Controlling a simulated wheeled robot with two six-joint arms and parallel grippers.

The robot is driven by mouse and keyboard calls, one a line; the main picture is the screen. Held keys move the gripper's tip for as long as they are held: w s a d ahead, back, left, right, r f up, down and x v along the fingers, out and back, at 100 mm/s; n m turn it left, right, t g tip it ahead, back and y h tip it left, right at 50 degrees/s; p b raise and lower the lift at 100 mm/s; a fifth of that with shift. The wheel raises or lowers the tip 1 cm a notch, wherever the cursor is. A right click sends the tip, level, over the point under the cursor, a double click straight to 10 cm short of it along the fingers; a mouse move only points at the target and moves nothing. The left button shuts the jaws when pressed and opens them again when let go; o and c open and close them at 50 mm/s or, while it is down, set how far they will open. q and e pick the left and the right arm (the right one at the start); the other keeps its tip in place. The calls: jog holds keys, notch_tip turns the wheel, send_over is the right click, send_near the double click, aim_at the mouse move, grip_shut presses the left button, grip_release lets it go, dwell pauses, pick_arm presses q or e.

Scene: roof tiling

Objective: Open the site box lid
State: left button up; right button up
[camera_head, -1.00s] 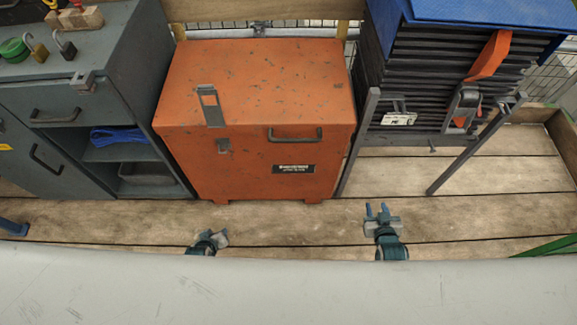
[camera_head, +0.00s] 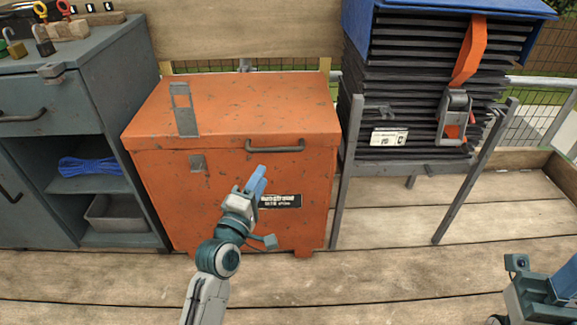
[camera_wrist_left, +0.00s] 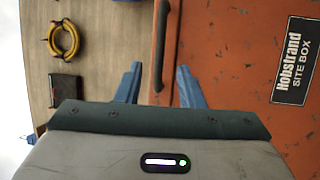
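The orange site box (camera_head: 232,205) stands on the wooden deck with its lid (camera_head: 240,95) down. Its hasp (camera_head: 184,110) is folded up onto the lid, clear of the staple plate (camera_head: 197,163) on the front. A dark bar handle (camera_head: 275,147) runs along the lid's front edge. My left gripper (camera_head: 257,180) is in front of the box, just below the handle. In the left wrist view my left gripper (camera_wrist_left: 158,88) is open, with the handle (camera_wrist_left: 162,40) ahead between its fingers, apart from them. My right gripper (camera_head: 560,285) is cut off at the lower right.
A grey cabinet (camera_head: 115,170) stands close on the left, with padlocks (camera_head: 42,40) on top. A metal rack leg (camera_head: 346,170) stands close on the right, beside stacked dark tiles (camera_head: 410,85). A wooden board (camera_head: 240,35) rises behind the box.

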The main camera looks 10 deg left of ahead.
aim_at(276, 150)
pick_arm(q)
jog(key=b+x, duration=0.2)
jog(key=x, duration=0.8)
jog(key=shift+w, duration=0.3)
grip_shut()
